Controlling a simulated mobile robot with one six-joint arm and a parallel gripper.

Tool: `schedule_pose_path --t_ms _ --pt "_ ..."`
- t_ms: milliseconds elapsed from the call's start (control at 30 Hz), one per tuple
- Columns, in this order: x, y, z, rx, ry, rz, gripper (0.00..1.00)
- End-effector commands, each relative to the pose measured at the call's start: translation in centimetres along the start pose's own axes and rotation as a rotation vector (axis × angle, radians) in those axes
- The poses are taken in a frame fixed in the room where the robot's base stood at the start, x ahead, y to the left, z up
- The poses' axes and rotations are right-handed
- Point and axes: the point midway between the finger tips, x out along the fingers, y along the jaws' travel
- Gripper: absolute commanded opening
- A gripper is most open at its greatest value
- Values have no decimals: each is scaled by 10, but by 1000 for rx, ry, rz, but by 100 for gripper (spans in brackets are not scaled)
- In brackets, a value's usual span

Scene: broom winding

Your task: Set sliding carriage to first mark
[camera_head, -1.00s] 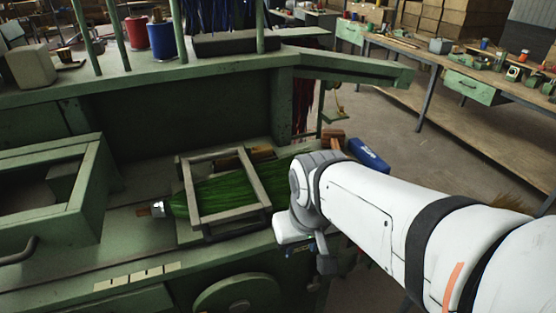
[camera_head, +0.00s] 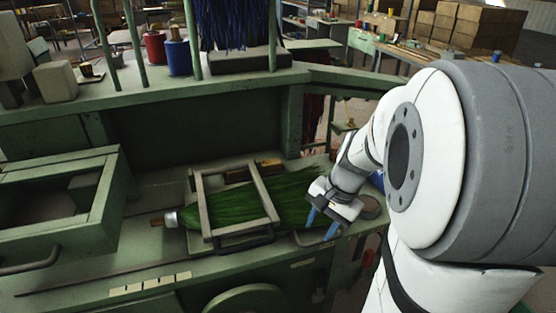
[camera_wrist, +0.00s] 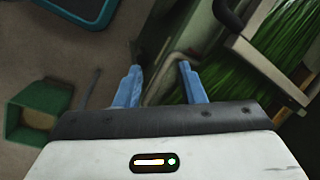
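A grey-green rectangular frame (camera_head: 264,190), which looks like the sliding carriage, sits around a green-bristled broom (camera_head: 300,190) on the machine bed. A dark handle (camera_head: 245,243) runs along its front side. Several pale marks (camera_head: 150,283) line the bed's front edge, left of the frame. My gripper (camera_head: 322,224) hangs right of the frame near the bristle ends, its blue fingers apart and empty. In the wrist view the open fingers (camera_wrist: 157,76) point past the bed edge, and the bristles (camera_wrist: 285,40) and dark handle (camera_wrist: 230,14) show at the upper right.
A green open-topped box (camera_head: 105,200) with a front handle stands on the bed at left. A shelf (camera_head: 60,112) with red and blue spools and upright rods runs behind. A green wheel (camera_head: 250,300) is below the front edge. The wrist view shows a blue-rimmed tray (camera_wrist: 95,14) on the floor.

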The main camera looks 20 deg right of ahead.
Motion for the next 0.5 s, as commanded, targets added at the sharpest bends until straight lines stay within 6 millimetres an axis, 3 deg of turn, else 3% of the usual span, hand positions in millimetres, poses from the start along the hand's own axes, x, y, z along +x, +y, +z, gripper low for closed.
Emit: schedule_pose_path --t_ms 33,200,333,500 --pt "-4 6 -20 127 -29 -21 36" --pt "0 22 -66 436 -94 -89 36" --pt "4 32 -84 556 -120 -117 36" --pt "17 33 -89 594 -131 -126 36"
